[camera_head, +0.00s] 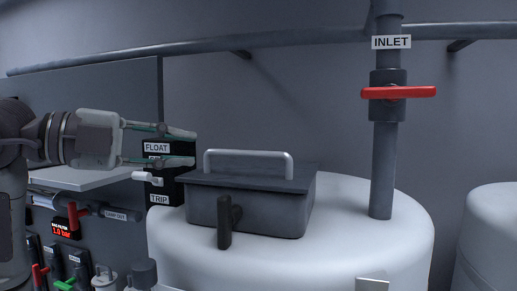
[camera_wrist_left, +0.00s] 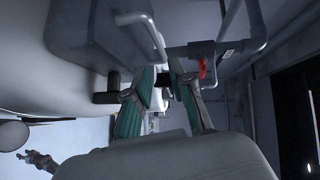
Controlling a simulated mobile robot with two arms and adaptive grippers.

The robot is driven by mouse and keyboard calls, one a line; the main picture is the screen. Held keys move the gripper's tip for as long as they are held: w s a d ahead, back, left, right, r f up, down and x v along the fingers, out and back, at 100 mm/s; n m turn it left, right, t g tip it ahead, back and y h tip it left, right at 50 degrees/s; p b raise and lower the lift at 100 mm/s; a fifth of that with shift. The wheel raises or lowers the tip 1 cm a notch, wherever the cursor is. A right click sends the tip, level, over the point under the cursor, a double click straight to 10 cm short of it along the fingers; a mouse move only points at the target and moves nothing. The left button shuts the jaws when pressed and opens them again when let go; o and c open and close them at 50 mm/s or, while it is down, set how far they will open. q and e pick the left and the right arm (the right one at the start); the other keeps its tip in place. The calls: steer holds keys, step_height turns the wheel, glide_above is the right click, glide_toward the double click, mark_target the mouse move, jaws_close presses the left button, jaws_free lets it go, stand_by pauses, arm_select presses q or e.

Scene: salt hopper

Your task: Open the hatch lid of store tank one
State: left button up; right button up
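The hatch of the white store tank (camera_head: 375,245) is a dark grey box (camera_head: 265,217) with a flat lid (camera_head: 250,176) lying shut on it. A pale bar handle (camera_head: 248,153) stands on the lid. A black latch lever (camera_head: 224,225) sticks up at the box's front. My left gripper (camera_head: 193,148) is open and empty, left of the handle and apart from it, fingers pointing right. The left wrist view shows its fingers (camera_wrist_left: 160,100) apart, with the box (camera_wrist_left: 95,30) and handle (camera_wrist_left: 152,32) at upper left. A small gripper shape, probably my right (camera_wrist_left: 40,160), shows at lower left.
A black switch box (camera_head: 160,189) labelled FLOAT and TRIP stands behind my left fingers. Another white tank (camera_head: 495,235) is at right. The air above the lid is clear.

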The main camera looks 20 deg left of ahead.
mark_target(247, 154)
arm_select(q)
steer(key=p+x, duration=0.2)
steer(key=x, duration=0.3)
steer(key=shift+w+d+r, duration=0.1)
steer(key=shift+w+d, duration=0.1)
steer(key=shift+d, duration=0.1)
steer(key=p+x, duration=0.2)
steer(key=x, duration=0.3)
steer(key=shift+d, duration=0.25)
steer(key=shift+w+d, duration=0.1)
steer(key=shift+w, duration=0.05)
steer(key=shift+w+f, duration=0.1)
steer(key=shift+f, duration=0.15)
steer(key=shift+w+d, duration=0.1)
steer(key=shift+c, duration=0.5)
jaws_close()
arm_select(e)
steer(key=r, duration=0.1)
steer(key=s+a+r, duration=0.1)
steer(key=r, duration=0.1)
steer(key=s+r, duration=0.1)
steer(key=shift+a+r, duration=0.25)
steer(key=shift+a, duration=0.1)
